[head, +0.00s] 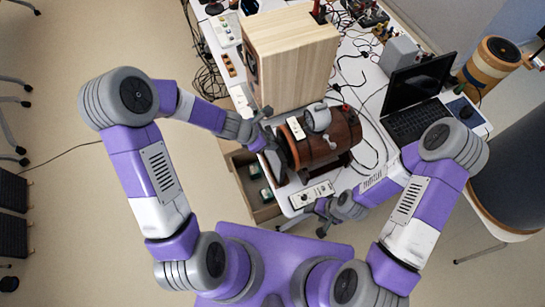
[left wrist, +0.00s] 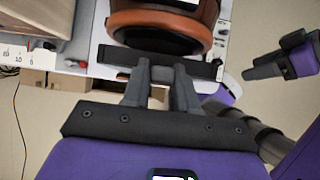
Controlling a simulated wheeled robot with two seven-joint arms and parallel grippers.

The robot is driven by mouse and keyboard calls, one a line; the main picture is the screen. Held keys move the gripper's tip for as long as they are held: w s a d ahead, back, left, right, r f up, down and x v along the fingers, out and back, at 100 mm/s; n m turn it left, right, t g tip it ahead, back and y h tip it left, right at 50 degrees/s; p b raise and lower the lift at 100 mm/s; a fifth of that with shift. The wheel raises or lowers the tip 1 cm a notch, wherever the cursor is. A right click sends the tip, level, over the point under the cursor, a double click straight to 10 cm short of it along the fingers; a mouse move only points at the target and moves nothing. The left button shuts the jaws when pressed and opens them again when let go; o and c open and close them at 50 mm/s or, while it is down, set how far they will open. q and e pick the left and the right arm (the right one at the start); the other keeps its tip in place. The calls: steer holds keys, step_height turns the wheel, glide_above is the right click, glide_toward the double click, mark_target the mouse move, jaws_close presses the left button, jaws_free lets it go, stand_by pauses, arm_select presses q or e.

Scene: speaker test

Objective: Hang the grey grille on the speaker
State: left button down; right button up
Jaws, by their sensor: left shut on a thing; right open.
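The speaker (head: 332,142) is a brown barrel-shaped cabinet lying on its side on the white table in the head view. Its rounded brown end with a dark front face (left wrist: 162,40) shows at the top of the left wrist view. My left gripper (head: 268,140) is shut on the grey grille (head: 274,165), a dark flat panel standing close to the speaker's left end. In the left wrist view the grille (left wrist: 205,69) is a thin dark bar, seen edge-on, just before the speaker's face. Whether they touch is unclear. My right gripper (head: 323,217) is open and empty near the table's front edge.
A large pale wooden box (head: 290,60) stands behind the speaker. A laptop (head: 415,97) is to the right. A white power strip (head: 312,194) lies near the front edge. An open drawer (head: 255,188) sits below the table's left edge. Cables lie on the table.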

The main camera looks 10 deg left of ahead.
arm_select(q)
steer(key=shift+r+p, duration=2.75)
steer(key=shift+r, duration=0.3)
steer(key=shift+d+f, duration=0.1)
